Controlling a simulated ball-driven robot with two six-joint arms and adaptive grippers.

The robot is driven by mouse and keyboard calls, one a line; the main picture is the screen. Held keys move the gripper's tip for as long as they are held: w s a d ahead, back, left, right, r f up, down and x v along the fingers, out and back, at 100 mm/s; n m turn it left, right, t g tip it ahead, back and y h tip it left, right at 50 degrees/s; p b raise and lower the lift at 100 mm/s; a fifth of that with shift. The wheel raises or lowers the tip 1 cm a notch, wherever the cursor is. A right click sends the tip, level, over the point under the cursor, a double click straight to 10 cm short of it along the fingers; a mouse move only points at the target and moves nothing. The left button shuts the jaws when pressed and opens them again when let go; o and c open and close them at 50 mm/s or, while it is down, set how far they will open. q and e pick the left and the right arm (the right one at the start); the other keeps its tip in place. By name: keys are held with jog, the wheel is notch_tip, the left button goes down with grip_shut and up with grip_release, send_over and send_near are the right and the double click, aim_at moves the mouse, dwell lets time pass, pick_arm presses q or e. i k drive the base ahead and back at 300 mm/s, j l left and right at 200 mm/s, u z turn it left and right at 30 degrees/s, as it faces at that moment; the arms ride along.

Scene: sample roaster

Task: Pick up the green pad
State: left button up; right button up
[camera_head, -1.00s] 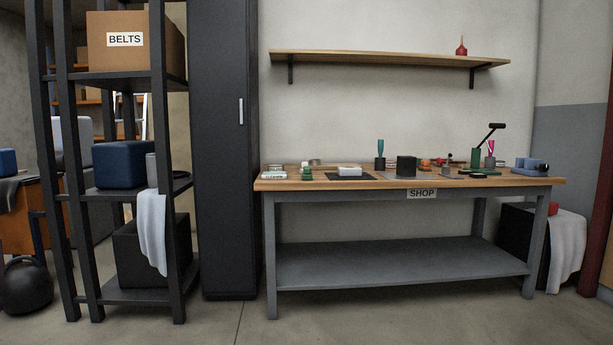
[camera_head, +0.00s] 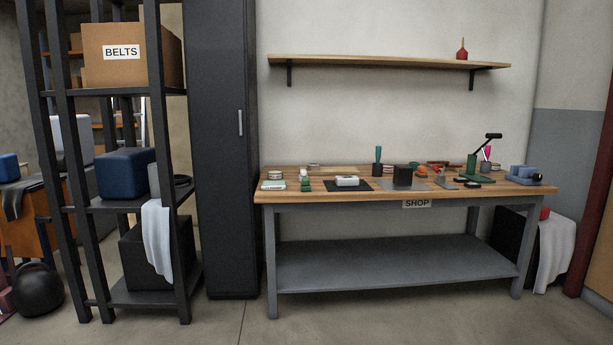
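The workbench (camera_head: 330,197) with a wooden top stands against the wall, with several small items on it. A small green item (camera_head: 305,184) sits near its left end; it is too small to tell whether it is the green pad. A pale flat item (camera_head: 273,185) with a greenish tint lies just left of it. A green stand with a black arm (camera_head: 480,178) is toward the right end. Neither of my grippers is in view.
A dark shelf rack (camera_head: 172,240) and a tall dark cabinet (camera_head: 228,160) stand left of the bench. A wall shelf (camera_head: 385,61) hangs above it. A black kettlebell (camera_head: 38,288) is on the floor at left. The floor in front of the bench looks clear.

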aim_at(305, 186)
jog(key=i+l+z, duration=0.1)
jog(key=i, duration=0.8)
jog(key=i+l+z, duration=0.1)
jog(key=i, duration=0.85)
jog(key=l, duration=0.1)
